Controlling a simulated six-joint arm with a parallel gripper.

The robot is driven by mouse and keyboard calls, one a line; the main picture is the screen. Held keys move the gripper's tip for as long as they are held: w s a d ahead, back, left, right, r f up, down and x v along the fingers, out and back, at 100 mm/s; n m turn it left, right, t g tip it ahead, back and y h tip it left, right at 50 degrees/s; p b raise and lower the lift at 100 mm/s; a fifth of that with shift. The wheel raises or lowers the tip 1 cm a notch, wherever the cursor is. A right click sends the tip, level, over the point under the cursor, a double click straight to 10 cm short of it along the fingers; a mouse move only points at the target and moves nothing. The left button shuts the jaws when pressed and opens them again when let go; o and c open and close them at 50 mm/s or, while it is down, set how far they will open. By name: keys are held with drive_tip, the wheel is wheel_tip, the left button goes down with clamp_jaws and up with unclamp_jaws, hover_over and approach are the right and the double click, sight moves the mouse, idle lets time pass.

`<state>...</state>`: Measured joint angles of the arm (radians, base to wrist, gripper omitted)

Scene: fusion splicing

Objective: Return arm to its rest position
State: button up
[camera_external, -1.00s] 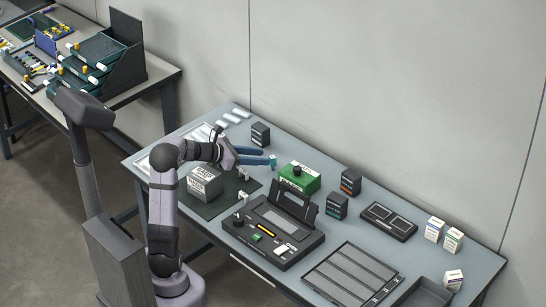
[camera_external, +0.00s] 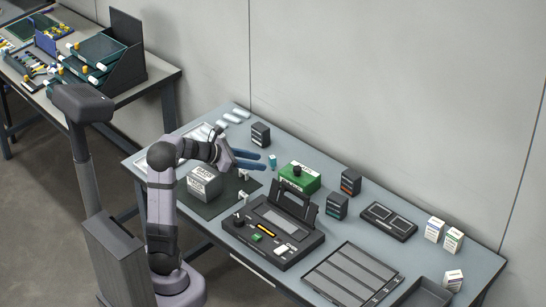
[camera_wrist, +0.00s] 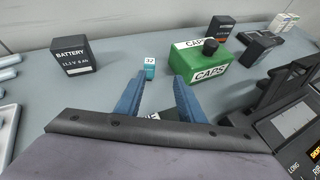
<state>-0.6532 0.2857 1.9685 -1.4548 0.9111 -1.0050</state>
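My gripper (camera_external: 261,161) is over the back left part of the table, its two blue fingers spread apart with nothing between them. In the wrist view the open fingers (camera_wrist: 159,77) point toward a small teal block with a white label (camera_wrist: 150,68). This block stands on the table just beyond the fingertips and also shows in the external view (camera_external: 272,160). My arm is bent and reaches out over the table's left side.
A green CAPS box (camera_external: 299,178) stands right of the gripper. A dark battery block (camera_external: 261,134) stands behind it. A grey box (camera_external: 204,183) on a dark mat is below the arm. The black splicer (camera_external: 274,231) is in front, with trays to its right.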

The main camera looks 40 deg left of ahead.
drive_tip(key=s+d+m+g+p, duration=0.1)
drive_tip(key=d+m+g+p, duration=0.1)
drive_tip(key=d, duration=0.1)
drive_tip(key=s+d+m+g+y+p, duration=0.1)
drive_tip(key=d+p, duration=0.1)
drive_tip(key=shift+s+d+f+m, duration=0.1)
drive_tip(key=shift+s+f+m, duration=0.05)
drive_tip(key=shift+s+m, duration=0.2)
drive_tip(key=d+m+g+p, duration=0.1)
drive_tip(key=s+m+g+y+p, duration=0.1)
drive_tip(key=m, duration=0.1)
drive_tip(key=shift+s+d+r, duration=0.2)
drive_tip(key=shift+s+d, duration=0.05)
drive_tip(key=shift+d, duration=0.1)
drive_tip(key=d+r+m+y+p, duration=0.3)
drive_tip(key=d+r+m+p, duration=0.1)
drive_tip(key=r+m+p, duration=0.45)
drive_tip(key=s+d+m+g+p, duration=0.2)
drive_tip(key=s+m+g+p, duration=0.4)
drive_tip(key=s+m, duration=0.9)
drive_tip(key=s+p, duration=0.2)
drive_tip(key=s, duration=0.7)
drive_tip(key=shift+d+f, duration=0.3)
drive_tip(key=shift+f, duration=0.05)
